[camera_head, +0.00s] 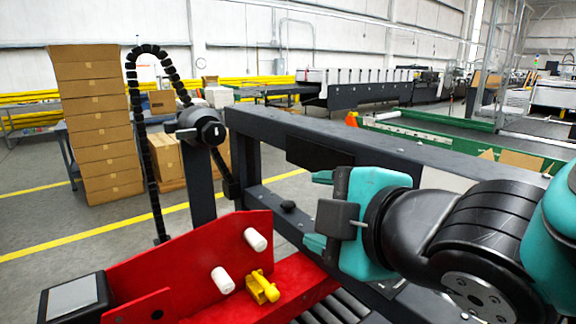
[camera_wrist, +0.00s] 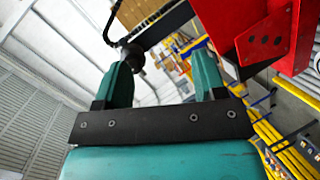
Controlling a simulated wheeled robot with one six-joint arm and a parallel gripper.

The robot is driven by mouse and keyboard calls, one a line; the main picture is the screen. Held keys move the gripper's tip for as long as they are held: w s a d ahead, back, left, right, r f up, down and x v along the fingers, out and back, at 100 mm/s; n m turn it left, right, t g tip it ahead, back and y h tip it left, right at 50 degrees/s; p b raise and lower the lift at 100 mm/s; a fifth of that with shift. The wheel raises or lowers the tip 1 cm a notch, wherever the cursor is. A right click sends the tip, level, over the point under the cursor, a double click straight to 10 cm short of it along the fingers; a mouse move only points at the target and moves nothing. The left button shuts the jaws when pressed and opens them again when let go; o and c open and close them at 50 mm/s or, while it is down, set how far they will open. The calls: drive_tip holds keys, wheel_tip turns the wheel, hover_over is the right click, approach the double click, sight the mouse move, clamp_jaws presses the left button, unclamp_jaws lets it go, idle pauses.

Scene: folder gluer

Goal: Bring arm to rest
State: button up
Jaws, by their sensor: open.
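My gripper (camera_head: 318,209) is teal with a dark bracket and shows at the right of centre in the head view, in front of the dark machine frame. Its two teal fingers are spread apart with nothing between them. In the wrist view the gripper (camera_wrist: 162,85) points up the picture, and its fingers stand apart and empty. My arm reaches in from the right edge of the head view and is raised above the rollers.
A red bracket (camera_head: 190,255) with white rollers and a yellow part (camera_head: 262,287) stands left of my gripper. The dark frame beam (camera_head: 330,135) runs behind it. A black cable chain (camera_head: 150,150) and stacked boxes (camera_head: 97,130) stand at left. Open floor lies beyond.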

drive_tip(key=s+d+f+m+g+h, duration=0.1)
drive_tip(key=d+f+m+g+h, duration=0.2)
drive_tip(key=d+f+m+g, duration=0.3)
drive_tip(key=s+d+f+m+g, duration=0.2)
drive_tip(key=s+d+m+g, duration=0.2)
drive_tip(key=s, duration=0.5)
drive_tip(key=m+g, duration=0.2)
drive_tip(key=m, duration=0.1)
drive_tip(key=shift+s+d+f, duration=0.15)
drive_tip(key=shift+s+f, duration=0.15)
drive_tip(key=shift+s, duration=0.05)
